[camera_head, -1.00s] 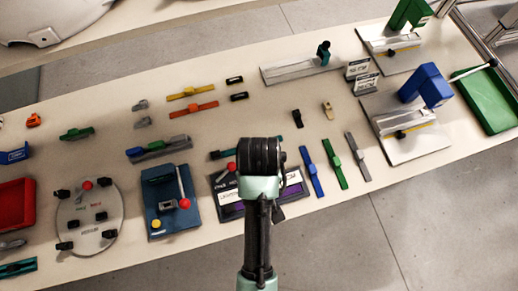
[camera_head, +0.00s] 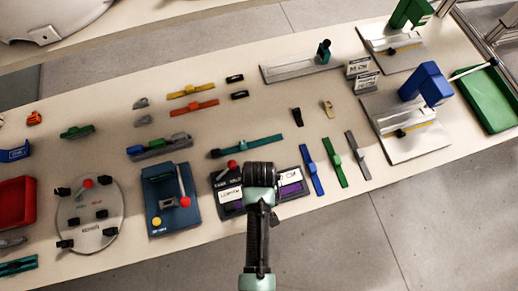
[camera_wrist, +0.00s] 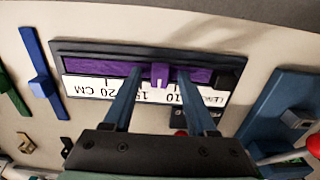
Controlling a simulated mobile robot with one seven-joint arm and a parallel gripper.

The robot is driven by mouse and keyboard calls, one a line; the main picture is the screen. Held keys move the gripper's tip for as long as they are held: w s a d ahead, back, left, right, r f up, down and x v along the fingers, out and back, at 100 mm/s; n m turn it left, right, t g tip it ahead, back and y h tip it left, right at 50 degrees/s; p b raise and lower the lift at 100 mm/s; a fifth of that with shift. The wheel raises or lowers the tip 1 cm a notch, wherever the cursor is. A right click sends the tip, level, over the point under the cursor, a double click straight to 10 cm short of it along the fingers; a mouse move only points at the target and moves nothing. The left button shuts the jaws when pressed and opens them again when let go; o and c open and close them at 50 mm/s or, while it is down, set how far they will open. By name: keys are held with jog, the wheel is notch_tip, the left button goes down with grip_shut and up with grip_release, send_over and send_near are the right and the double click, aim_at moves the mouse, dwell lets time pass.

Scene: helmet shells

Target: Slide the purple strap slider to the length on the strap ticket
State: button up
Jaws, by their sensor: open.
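The purple strap (camera_wrist: 112,68) runs along a dark board with a printed length scale (camera_wrist: 125,90), upside down in the wrist view. The purple slider (camera_wrist: 160,76) sits on the strap between the 10 and 15 labels. My gripper (camera_wrist: 159,73) is open, with one finger on each side of the slider and small gaps between. I cannot tell how far the fingertips are above the strap. In the head view my wrist covers the middle of the board (camera_head: 226,196). Two small ticket cards, one upper (camera_head: 358,68) and one lower (camera_head: 367,83), stand at the right; their print is too small to read.
A red knob (camera_head: 232,164) is at the board's back edge. A blue strap (camera_head: 311,170) lies just right of the board, and a blue lever fixture (camera_head: 170,205) stands to its left. A teal strap (camera_head: 250,146) lies behind it.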

grip_shut()
jog(key=shift+d, duration=0.1)
dwell(1.2)
